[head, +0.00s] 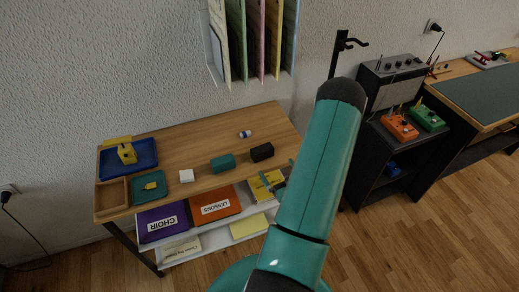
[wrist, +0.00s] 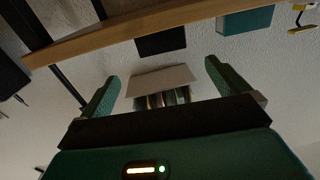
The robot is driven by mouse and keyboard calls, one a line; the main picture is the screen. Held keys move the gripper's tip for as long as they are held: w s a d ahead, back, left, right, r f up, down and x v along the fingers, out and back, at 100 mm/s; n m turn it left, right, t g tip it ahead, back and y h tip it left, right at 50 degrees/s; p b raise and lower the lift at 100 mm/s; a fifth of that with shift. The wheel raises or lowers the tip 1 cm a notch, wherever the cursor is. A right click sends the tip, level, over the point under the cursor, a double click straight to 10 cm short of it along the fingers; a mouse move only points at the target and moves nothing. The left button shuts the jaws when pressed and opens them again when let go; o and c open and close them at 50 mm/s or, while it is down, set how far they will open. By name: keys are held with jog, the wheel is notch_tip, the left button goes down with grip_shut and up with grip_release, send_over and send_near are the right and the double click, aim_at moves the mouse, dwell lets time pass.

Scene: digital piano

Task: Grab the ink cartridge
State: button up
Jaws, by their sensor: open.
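No thing is clearly marked as the ink cartridge. A black block (head: 262,152) on the wooden table (head: 180,143) may be it, but I cannot tell. In the wrist view the black block (wrist: 161,41) is beyond the table edge, above the gap between my fingers. My gripper (head: 280,177) is at the front right edge of the table, partly hidden by my arm. Its fingers are apart and empty in the wrist view (wrist: 165,88), short of the block and not touching it.
A small blue-and-white piece (head: 245,134) lies behind. Blue (head: 145,167) and green (head: 139,190) trays are at the left. A file rack (head: 255,40) hangs above.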

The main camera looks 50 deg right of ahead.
aim_at(260, 146)
jog(key=x, duration=0.8)
jog(key=shift+w, duration=0.4)
jog(key=x, duration=0.4)
jog(key=shift+w+d, duration=0.15)
jog(key=shift+w, duration=0.25)
jog(key=c, duration=1)
